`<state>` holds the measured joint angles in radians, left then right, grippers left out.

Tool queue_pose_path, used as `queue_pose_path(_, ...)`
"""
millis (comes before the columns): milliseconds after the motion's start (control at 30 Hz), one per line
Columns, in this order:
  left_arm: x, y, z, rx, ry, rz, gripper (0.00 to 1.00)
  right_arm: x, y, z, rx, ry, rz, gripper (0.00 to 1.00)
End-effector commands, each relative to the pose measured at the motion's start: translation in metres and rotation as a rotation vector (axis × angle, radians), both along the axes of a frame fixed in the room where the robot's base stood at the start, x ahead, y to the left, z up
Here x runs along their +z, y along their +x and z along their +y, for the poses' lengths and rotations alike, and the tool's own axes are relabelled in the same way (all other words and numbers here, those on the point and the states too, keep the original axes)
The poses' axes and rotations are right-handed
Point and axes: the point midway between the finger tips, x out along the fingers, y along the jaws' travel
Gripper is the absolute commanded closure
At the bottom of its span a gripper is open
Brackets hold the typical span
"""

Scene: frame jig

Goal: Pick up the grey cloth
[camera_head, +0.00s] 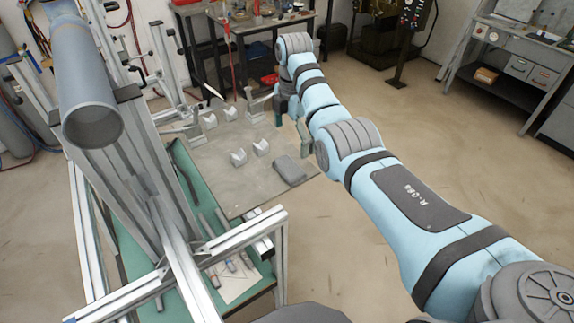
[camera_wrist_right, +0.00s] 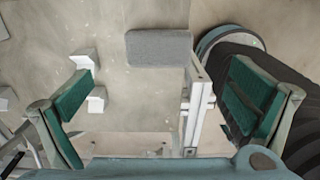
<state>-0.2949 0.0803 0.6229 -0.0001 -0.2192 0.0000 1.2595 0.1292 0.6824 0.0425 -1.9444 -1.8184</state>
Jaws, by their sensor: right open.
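The grey cloth (camera_head: 289,169) is a small folded, flat rectangular pad lying on the grey plate (camera_head: 225,180), close to its right edge. In the right wrist view the cloth (camera_wrist_right: 159,47) lies at the upper middle, fully visible. My right gripper (camera_head: 291,132) is above the plate, just beyond the cloth in the head view. In the wrist view its green-padded fingers (camera_wrist_right: 160,95) are wide apart with nothing between them, and the cloth lies ahead of the gap. My left gripper does not show.
Several pale notched blocks (camera_head: 238,157) stand on the plate left of the cloth. An aluminium profile frame (camera_head: 240,236) stands at the near left over a green-topped table (camera_head: 135,263). In the wrist view a metal profile (camera_wrist_right: 196,105) runs close by the cloth's right edge.

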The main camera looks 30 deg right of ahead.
Motion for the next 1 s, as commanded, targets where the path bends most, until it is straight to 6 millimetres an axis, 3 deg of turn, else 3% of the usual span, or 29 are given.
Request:
queue_pose_path(100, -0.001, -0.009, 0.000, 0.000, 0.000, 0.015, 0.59, -0.032, 0.001, 0.003, 0.004, 0.001, 0.002, 0.00)
queue_pose_path(233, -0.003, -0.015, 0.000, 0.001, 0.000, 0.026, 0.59, -0.050, 0.001, 0.003, 0.003, 0.001, 0.001, 0.00)
queue_pose_path(500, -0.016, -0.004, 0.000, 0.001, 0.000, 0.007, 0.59, -0.099, 0.003, 0.006, 0.000, 0.000, 0.002, 0.00)
queue_pose_path(767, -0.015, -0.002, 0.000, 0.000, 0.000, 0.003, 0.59, -0.103, 0.003, 0.005, -0.001, 0.000, -0.001, 0.00)
queue_pose_path(1000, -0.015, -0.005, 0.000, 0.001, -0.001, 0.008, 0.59, -0.103, 0.003, 0.005, -0.001, 0.000, -0.001, 0.38)
